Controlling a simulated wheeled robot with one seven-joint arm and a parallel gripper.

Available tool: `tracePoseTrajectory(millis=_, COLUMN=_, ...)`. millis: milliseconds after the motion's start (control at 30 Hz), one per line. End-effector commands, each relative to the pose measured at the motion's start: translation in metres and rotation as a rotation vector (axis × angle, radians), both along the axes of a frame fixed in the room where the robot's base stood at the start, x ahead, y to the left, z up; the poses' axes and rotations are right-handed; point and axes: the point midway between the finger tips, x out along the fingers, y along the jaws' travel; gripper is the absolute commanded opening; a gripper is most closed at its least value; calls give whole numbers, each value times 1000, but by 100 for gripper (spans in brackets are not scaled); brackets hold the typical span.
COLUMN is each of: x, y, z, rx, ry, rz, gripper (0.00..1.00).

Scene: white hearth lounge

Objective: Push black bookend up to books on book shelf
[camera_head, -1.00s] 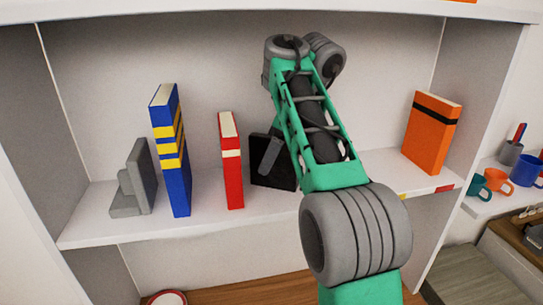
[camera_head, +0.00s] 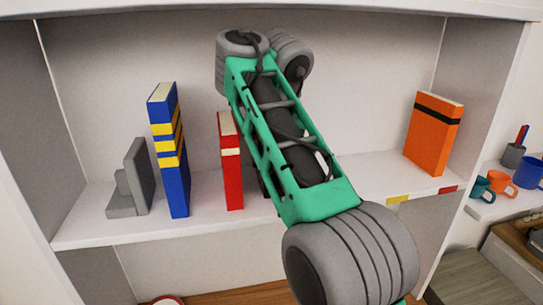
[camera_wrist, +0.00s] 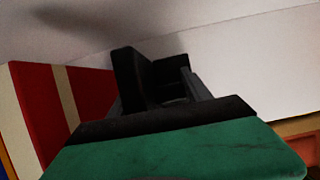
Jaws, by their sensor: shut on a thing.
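The black bookend (camera_wrist: 135,78) stands between the fingers of my gripper (camera_wrist: 155,90) in the wrist view, and the gripper is shut on it. In the head view my arm hides the gripper and nearly all of the bookend. The red book (camera_head: 231,165) with a cream band stands upright just left of my arm; in the wrist view it (camera_wrist: 85,95) is close beside the bookend. I cannot tell whether they touch. The blue book (camera_head: 176,190) with yellow bands stands further left, with a gap to the red one. All are on the white book shelf (camera_head: 110,235).
A grey bookend (camera_head: 138,180) stands left of the blue book. An orange book (camera_head: 432,135) with a black band stands at the shelf's right end. The shelf between it and my arm is clear. Mugs (camera_head: 499,182) stand outside the shelf at the right.

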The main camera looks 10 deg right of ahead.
Motion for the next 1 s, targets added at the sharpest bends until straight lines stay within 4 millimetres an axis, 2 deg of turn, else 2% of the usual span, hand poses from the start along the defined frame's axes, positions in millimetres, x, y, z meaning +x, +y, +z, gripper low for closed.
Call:
tracePoseTrajectory(millis=233, x=0, y=2, z=1, rx=2, ry=-2, rz=4, gripper=0)
tracePoseTrajectory(millis=533, x=-2, y=17, z=1, rx=1, ry=-2, rz=5, gripper=0)
tracePoseTrajectory(millis=733, x=-2, y=18, z=1, rx=2, ry=-2, rz=4, gripper=0)
tracePoseTrajectory(millis=767, x=-2, y=18, z=1, rx=2, ry=-2, rz=4, gripper=59)
tracePoseTrajectory(millis=1000, x=-2, y=18, z=0, rx=2, ry=0, rz=4, gripper=78)
